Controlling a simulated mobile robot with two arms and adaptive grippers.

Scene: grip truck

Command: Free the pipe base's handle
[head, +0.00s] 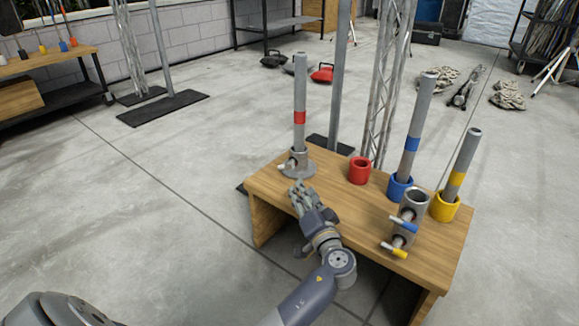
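The pipe base (298,167) is a grey round flange with a collar, near the left end of the wooden bench. A grey pipe (300,85) with a red band stands upright in it. A small pale-tipped handle (284,165) sticks out of the collar's left side. My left gripper (300,187) is at the bench's left part, just in front of the base, with its fingers pointing towards it. The fingers are small and overlap in view, so I cannot tell their opening or whether they touch the base. My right gripper is not in view.
On the bench (345,222) stand an empty red cup (360,170), a blue cup (399,187) and a yellow cup (445,207) holding leaning banded pipes. A grey fitting (414,203) with blue and yellow handles is at the right.

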